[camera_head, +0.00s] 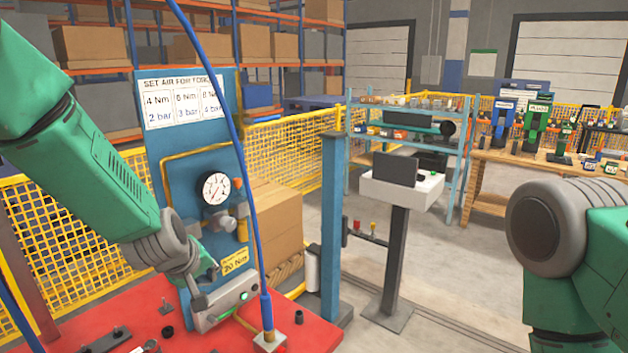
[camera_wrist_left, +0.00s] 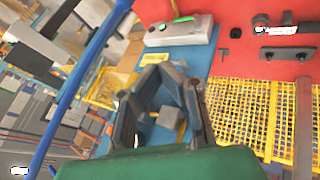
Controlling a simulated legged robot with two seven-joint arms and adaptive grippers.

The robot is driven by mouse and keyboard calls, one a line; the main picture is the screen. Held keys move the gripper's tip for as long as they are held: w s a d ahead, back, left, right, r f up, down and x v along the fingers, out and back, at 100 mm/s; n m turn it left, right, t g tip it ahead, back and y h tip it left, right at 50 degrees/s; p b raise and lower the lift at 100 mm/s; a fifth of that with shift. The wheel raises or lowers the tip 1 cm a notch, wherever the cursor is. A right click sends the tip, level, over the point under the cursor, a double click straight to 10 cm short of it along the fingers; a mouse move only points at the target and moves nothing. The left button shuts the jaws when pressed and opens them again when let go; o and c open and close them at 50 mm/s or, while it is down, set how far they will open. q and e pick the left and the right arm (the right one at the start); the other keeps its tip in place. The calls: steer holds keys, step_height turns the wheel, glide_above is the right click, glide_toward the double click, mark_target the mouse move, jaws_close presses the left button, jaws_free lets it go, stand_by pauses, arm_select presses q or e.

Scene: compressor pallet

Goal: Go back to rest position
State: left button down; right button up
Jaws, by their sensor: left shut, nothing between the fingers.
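My left arm, green with grey joints, reaches in from the left in the head view. Its gripper (camera_head: 203,284) is just behind and above a grey box with a green light (camera_head: 226,305) on the red table. In the left wrist view the gripper's dark fingers (camera_wrist_left: 164,70) come together at the tips, with nothing between them. The grey box (camera_wrist_left: 180,31) lies beyond the tips there; whether they touch it I cannot tell. My right arm shows at the right edge of the head view, and its gripper is out of frame.
A blue hose (camera_head: 229,120) hangs close to the left gripper. A blue panel with a gauge (camera_head: 214,188) stands behind it. The red table (camera_head: 310,335) holds small black parts. A blue post (camera_head: 332,225) and a grey pedestal with a screen (camera_head: 398,255) stand to the right.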

arm_select(q)
steer(key=s+a+f+m+g+y, duration=0.1)
steer(key=s+a+f+m+g, duration=0.15)
steer(key=s+f, duration=0.7)
steer(key=s+a+f+m+g, duration=0.15)
steer(key=s+a+f, duration=0.25)
steer(key=s+f, duration=0.55)
steer(key=s+f+m+g, duration=0.1)
steer(key=s+f+m, duration=0.15)
steer(key=s, duration=0.85)
steer(key=s+f+m+g, duration=0.2)
steer(key=s+f, duration=0.1)
steer(key=s, duration=0.7)
step_height(320, 180, down, 19)
steer(key=b, duration=1.9)
steer(key=shift+s+a, duration=0.2)
steer(key=shift+a, duration=0.05)
arm_select(e)
step_height(320, 180, down, 19)
steer(key=shift+s+a, duration=0.15)
arm_select(q)
steer(key=shift+a+m, duration=0.25)
arm_select(e)
steer(key=shift+a+r, duration=0.2)
steer(key=shift+a, duration=0.05)
arm_select(q)
steer(key=shift+d, duration=0.15)
arm_select(e)
steer(key=shift+d, duration=0.15)
